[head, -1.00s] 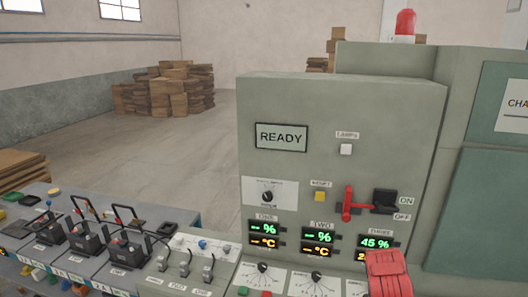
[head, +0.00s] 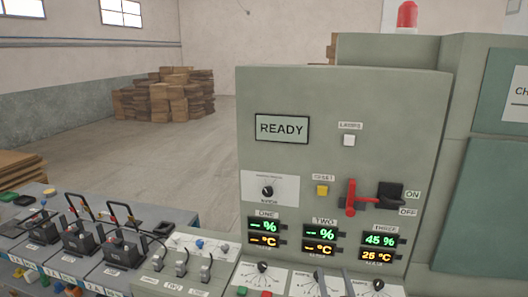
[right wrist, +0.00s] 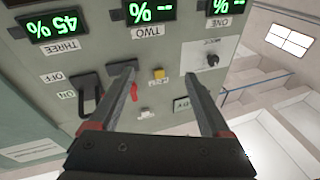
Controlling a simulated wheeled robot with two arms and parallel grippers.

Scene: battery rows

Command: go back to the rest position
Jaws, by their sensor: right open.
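My right gripper (head: 335,277) shows only as its grey finger ends at the bottom edge of the head view, in front of the lower panel. In the right wrist view the right gripper (right wrist: 159,67) is open, its two dark fingers spread with nothing between them. That view shows the control panel (right wrist: 85,55) upside down beyond the fingers. The fingers appear apart from the panel. My left gripper is not in view.
The upright panel (head: 330,100) has a READY display (head: 281,129), a red-handled switch (head: 350,198) beside the ON and OFF labels, and a yellow button (head: 321,190). Battery units with handles (head: 80,238) stand at lower left. Cardboard boxes (head: 170,98) are stacked far behind; floor between is clear.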

